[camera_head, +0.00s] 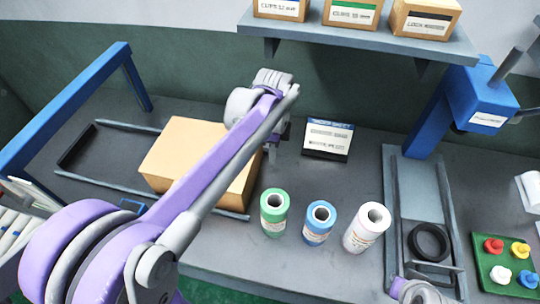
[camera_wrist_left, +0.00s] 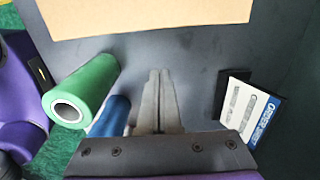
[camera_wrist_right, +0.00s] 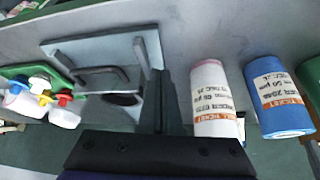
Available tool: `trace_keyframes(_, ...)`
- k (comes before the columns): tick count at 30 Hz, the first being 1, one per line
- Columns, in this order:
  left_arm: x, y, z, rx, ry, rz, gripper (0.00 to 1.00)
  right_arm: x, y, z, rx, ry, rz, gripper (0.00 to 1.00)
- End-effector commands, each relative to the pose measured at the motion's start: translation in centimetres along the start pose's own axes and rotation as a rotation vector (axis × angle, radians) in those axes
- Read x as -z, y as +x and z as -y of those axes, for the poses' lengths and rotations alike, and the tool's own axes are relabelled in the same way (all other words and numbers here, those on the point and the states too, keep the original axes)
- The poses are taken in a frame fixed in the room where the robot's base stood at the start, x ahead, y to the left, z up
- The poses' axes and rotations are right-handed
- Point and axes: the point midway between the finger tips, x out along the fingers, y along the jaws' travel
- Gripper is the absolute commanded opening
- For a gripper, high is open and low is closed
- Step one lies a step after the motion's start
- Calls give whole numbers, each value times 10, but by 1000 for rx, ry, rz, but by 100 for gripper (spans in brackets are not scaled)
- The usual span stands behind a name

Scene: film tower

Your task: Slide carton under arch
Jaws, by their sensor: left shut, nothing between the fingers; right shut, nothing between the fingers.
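The tan carton (camera_head: 185,145) sits between two low grey rails on the bench at the left, and my left arm crosses in front of it. The blue arch (camera_head: 68,98) stands over the rails to the carton's left. My left gripper (camera_head: 272,152) is low beside the carton's right end, partly hidden by my arm. In the left wrist view its fingers (camera_wrist_left: 159,75) are shut and empty, with a gap to the carton (camera_wrist_left: 150,15). My right gripper's fingers (camera_wrist_right: 150,65) are shut and empty near the bench's right side; the head view shows only part of that hand.
Green (camera_head: 274,212), blue (camera_head: 319,222) and white (camera_head: 366,227) rolls stand right of the carton. A small sign (camera_head: 328,140) stands behind them. A blue press (camera_head: 470,105), black ring (camera_head: 428,243) and green peg board (camera_head: 505,265) are at right. Boxes sit on a shelf (camera_head: 355,42).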

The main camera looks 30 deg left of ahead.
Motion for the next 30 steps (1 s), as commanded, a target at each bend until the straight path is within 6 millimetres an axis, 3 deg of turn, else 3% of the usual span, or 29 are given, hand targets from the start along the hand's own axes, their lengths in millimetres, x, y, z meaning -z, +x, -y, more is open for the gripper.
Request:
trace_keyframes(14,0,97,-1,-1,0,0,0,-7,6,0,0,0,6,0)
trace_keyframes(21,-34,91,0,1,-4,0,0,1,-1,0,0,0,-1,0)
trace_keyframes(30,-40,92,-1,0,0,0,0,1,-1,0,0,0,-1,0)
